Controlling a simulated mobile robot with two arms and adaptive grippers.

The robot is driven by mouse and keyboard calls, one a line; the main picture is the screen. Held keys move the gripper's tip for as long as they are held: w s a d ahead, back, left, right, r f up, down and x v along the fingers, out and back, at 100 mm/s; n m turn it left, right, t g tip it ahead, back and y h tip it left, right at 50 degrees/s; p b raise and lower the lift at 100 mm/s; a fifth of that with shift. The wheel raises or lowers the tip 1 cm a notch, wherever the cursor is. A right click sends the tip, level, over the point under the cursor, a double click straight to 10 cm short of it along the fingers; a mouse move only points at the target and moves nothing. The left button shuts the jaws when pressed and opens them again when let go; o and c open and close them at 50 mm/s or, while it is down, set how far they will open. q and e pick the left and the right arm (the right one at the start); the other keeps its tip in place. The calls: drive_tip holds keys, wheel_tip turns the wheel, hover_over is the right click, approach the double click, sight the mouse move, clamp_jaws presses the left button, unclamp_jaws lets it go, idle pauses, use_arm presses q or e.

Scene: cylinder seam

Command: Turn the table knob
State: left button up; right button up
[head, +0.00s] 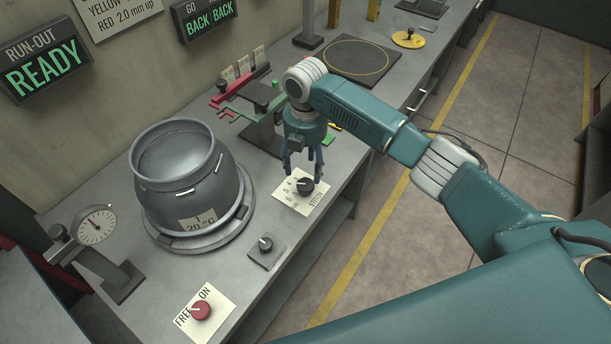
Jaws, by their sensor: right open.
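Three knobs sit on the grey bench. A black knob (305,186) is on a white plate with numbers, its lettering partly hidden. A smaller dark knob (265,244) is on a grey plate. A red knob (200,310) is on a white plate marked FREE and ON. My right gripper (303,176) points down, open, at the black knob on the numbered plate. Its fingers show on either side of that knob's top; I cannot tell whether they touch it. My left gripper is not in view.
A grey metal vessel (184,165) stands on a round base (205,247) left of the knobs. A dial gauge (97,226) stands at the left. A red and green bracket (255,98) stands behind the gripper. The bench's front edge runs along the floor.

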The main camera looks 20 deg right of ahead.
wheel_tip(320, 180, up, 5)
drive_tip(key=shift+f, duration=0.1)
idle(1.5)
